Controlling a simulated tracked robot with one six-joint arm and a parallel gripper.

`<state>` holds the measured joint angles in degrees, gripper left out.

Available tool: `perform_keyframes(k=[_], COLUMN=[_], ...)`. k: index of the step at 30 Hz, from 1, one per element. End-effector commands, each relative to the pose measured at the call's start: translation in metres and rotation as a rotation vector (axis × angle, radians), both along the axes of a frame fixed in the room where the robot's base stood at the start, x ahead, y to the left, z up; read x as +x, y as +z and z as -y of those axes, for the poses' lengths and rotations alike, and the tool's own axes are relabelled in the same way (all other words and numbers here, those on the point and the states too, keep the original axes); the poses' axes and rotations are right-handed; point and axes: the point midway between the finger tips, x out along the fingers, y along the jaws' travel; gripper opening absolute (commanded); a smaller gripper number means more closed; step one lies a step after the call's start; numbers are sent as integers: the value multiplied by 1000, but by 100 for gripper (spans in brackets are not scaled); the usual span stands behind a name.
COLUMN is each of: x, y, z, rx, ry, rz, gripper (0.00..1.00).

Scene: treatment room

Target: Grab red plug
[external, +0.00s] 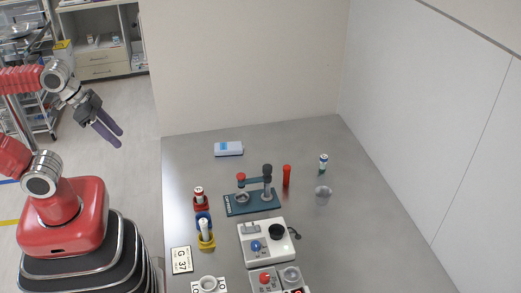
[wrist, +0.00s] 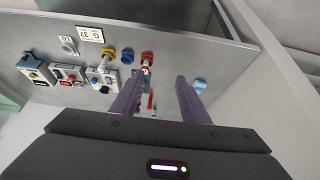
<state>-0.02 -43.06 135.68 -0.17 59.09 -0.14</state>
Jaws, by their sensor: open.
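In the external view a plain red upright cylinder (external: 287,176), which may be the red plug, stands on the grey table behind a teal-based stand (external: 238,207). The stand carries a red-topped part (external: 241,178) and a black-topped post (external: 267,170). I cannot tell for certain which red piece is the plug. My gripper (external: 119,138) is open and empty, high at the left, off the table's left edge and far from the red pieces. In the wrist view its purple fingers (wrist: 160,84) are spread, and a small red piece (wrist: 150,102) shows between them, partly hidden.
Vials stand in red (external: 200,206), blue and yellow (external: 207,243) holders near the left edge. A switch box (external: 265,246) and button boxes lie in front. A blue-white box (external: 228,149), clear cup (external: 323,194) and small vial (external: 323,161) stand farther back. Walls bound the table.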

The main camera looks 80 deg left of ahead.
Motion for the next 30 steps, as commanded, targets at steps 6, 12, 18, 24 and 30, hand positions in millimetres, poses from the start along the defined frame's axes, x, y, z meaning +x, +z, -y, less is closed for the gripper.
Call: perform_keyframes(k=[6, 12, 18, 24, 30], x=[29, 65, 116, 171, 229], y=[4, 11, 22, 31, 38], z=[20, 40, 59, 69, 68], rx=[-170, -371, -626, -879, -1129], ry=[117, 267, 472, 692, 923], rz=[-9, -25, -54, -98, -150], gripper=[41, 41, 41, 41, 41])
